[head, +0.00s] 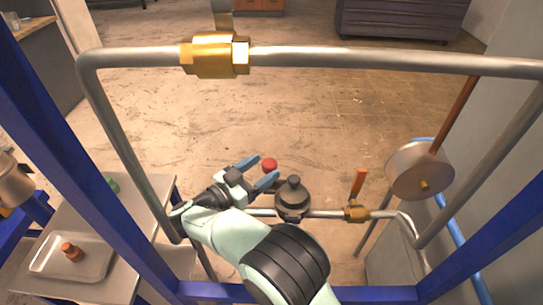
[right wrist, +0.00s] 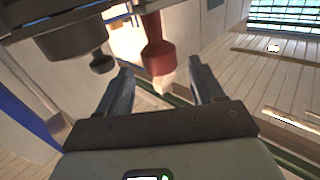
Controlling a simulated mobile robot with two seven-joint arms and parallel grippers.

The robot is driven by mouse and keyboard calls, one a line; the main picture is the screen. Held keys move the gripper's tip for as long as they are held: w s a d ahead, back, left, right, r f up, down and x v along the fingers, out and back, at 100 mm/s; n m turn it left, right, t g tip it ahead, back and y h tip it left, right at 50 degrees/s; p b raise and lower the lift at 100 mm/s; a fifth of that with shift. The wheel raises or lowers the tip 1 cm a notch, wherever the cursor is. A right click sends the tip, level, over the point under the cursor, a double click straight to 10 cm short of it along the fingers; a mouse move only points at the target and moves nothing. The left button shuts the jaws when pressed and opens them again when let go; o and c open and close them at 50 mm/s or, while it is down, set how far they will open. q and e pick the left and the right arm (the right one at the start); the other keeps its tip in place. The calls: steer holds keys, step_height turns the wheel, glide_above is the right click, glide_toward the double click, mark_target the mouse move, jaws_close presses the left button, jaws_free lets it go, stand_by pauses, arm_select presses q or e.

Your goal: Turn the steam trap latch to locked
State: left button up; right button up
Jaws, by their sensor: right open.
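The dark grey steam trap (head: 293,198), a round body with a small knob on top, sits on the lower pipe. It also seems to show as the dark cylinder (right wrist: 75,32) at upper left in the right wrist view. A red knob or handle (head: 269,164), probably the latch, is just left of the trap; its red flared end (right wrist: 158,58) shows in the right wrist view. My right gripper (head: 267,168) is open, its fingertips on either side of the red end. I cannot tell whether they touch it. My left gripper is not in view.
A grey pipe loop with a brass fitting (head: 216,55) surrounds the area. An orange-handled brass valve (head: 357,212) and a round metal drum (head: 419,171) are to the right. Blue frame posts stand at both sides. A tray (head: 60,262) rests on a table at lower left.

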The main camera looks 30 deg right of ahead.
mark_target(275, 161)
steer(key=x, duration=0.5)
steer(key=shift+w+d, duration=0.1)
jaws_close()
